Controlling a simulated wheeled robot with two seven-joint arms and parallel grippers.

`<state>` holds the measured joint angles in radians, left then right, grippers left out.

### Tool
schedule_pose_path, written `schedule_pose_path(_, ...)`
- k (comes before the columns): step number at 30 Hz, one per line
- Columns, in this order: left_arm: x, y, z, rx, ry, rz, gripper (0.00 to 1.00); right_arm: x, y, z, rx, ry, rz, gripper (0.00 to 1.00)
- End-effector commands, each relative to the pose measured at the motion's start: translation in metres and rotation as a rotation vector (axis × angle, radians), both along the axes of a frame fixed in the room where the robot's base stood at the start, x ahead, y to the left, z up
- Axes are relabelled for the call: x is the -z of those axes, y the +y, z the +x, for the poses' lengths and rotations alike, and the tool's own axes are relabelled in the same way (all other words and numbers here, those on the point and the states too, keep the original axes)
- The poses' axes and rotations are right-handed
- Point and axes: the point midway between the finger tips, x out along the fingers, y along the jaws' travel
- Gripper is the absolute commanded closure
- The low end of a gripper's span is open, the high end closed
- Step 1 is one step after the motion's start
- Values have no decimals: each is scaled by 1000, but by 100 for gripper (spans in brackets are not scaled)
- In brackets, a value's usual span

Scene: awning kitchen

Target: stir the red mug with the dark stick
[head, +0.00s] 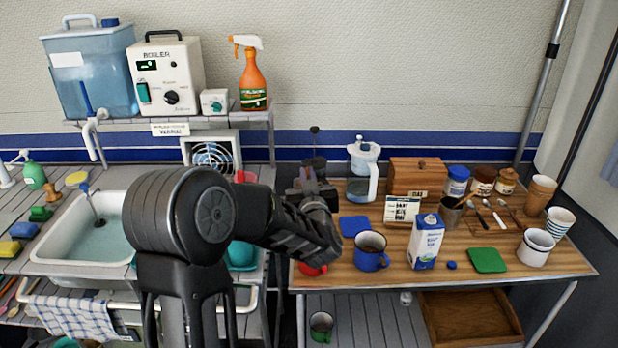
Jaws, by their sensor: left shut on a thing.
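My left arm reaches across the middle of the head view, and my left gripper (312,172) is over the left part of the wooden table. It is shut on a dark stick (314,138), whose knobbed top stands up above the fingers. The stick's lower end is hidden. A red object (312,269) shows just below my wrist at the table's left front edge. It is mostly covered, so I cannot tell whether it is the red mug. Another bit of red (244,176) shows behind my arm on the left. My right gripper is not in view.
A blue mug (371,259) with dark contents, a blue mat (354,226) and a milk carton (425,243) stand close to the right of my wrist. A glass jug (363,165) and a wooden box (418,178) are behind. The sink (75,245) is left.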

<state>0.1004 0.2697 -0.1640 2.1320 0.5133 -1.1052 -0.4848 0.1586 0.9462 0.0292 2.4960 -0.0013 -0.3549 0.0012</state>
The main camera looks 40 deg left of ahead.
Motion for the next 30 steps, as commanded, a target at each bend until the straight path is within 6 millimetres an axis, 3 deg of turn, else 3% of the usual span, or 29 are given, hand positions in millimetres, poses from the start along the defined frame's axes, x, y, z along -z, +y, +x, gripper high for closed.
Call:
schedule_pose_path(11, 10, 2, 1, 0, 1, 1, 100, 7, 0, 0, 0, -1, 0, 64)
schedule_pose_path(30, 62, 14, 6, 1, 1, -1, 100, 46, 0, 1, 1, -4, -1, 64)
